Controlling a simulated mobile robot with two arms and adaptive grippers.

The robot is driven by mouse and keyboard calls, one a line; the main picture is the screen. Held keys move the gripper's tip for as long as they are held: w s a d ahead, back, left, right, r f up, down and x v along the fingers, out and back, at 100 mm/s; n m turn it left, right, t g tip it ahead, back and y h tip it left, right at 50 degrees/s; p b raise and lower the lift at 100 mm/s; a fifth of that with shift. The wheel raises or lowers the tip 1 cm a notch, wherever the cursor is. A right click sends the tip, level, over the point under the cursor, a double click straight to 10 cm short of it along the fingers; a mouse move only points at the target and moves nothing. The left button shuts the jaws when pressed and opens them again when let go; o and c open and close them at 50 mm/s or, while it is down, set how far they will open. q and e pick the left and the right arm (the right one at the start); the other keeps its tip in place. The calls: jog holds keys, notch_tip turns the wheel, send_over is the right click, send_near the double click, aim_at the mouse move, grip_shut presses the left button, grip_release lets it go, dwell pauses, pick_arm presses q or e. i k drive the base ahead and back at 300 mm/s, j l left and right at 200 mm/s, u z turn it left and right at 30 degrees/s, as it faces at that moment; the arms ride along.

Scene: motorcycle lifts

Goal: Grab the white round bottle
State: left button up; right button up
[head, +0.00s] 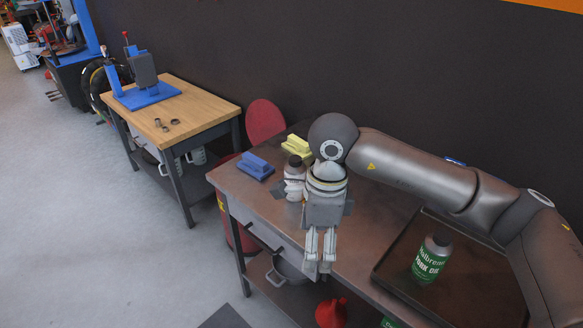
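A round whitish bottle (294,172) with a dark cap stands on the brown workbench (262,203), behind and left of my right gripper. Its lower right part is hidden by my wrist. My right gripper (318,274) points down near the front edge of the bench, in front of the bottle. Its two fingers are close together with a narrow gap between them, and nothing shows between them. My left gripper is not in view.
A green-labelled oil bottle (432,257) stands in a dark tray (468,296) at the right. A blue block (255,166) and a yellow block (297,146) lie near the bottle. A red funnel (331,313) is below the bench top. Open floor lies left.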

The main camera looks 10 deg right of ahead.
aim_at(295, 169)
jog(key=i, duration=1.1)
